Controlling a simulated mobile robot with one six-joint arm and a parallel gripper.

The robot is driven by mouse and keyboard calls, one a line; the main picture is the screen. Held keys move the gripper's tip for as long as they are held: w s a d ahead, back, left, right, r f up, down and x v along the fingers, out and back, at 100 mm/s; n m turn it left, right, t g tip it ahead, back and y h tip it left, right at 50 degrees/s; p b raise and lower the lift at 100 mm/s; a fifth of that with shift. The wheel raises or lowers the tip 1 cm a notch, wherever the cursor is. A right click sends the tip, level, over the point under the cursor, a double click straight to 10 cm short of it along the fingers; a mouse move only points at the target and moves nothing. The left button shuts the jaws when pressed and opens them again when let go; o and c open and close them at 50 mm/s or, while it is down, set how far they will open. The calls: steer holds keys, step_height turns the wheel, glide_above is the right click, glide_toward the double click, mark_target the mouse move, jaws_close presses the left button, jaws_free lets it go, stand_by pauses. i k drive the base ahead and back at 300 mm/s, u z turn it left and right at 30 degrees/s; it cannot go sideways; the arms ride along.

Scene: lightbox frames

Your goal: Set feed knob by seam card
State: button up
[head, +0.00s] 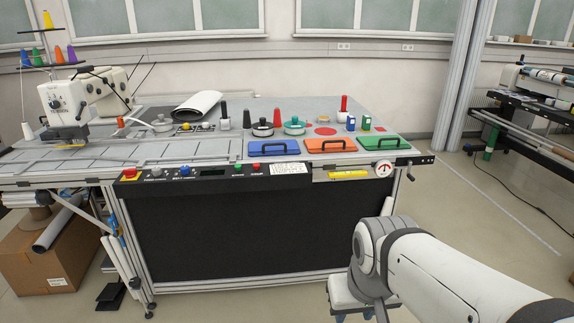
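A black control panel (215,179) runs along the front edge of the sewing table. A grey knob (155,172) and a blue knob (185,171) sit on its left part; their labels are too small to read, so I cannot tell which is the feed knob. A white card with dark print (287,169), perhaps the seam card, lies on the panel's right end; its text is unreadable. My arm reaches in from the lower right, well in front of the table. My gripper is hidden or cut off at the bottom edge, below the wrist.
A red button on a yellow base (130,174) is left of the knobs. A small dark display (214,172) and green and red buttons sit between knobs and card. The sewing machine (75,103) is at left. Floor ahead is clear.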

mark_target(157, 171)
steer(key=u, duration=0.15)
steer(key=i, duration=0.9)
steer(key=z, duration=0.05)
